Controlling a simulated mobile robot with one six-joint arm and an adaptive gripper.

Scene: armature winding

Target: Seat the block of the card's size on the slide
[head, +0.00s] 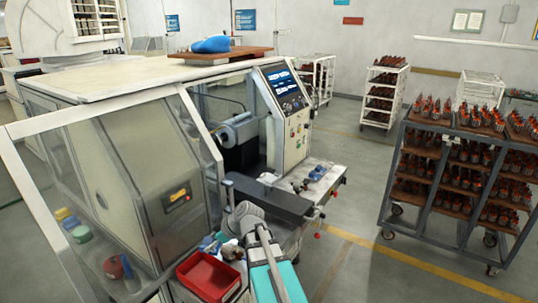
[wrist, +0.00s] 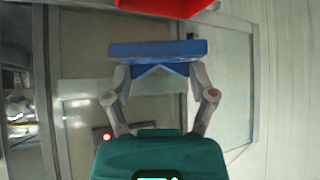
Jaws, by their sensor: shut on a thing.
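A blue block (wrist: 150,50) with a V-shaped notch is between the two fingers of my gripper (wrist: 160,76) in the wrist view. My gripper is shut on it. In the head view my arm partly hides the gripper, beside a red tray (head: 208,274) at the machine's front. A dark, long bar (head: 265,198), which may be the slide, runs in front of the machine's opening. Several small blue pieces (head: 318,172) lie on the white shelf to its right. I cannot read any card or block size.
The red tray's edge also shows at the top of the wrist view (wrist: 160,6). A winding machine (head: 100,130) with a framed clear guard (head: 75,200) stands at left. A loaded cart (head: 450,180) stands at right, with free floor (head: 375,225) between.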

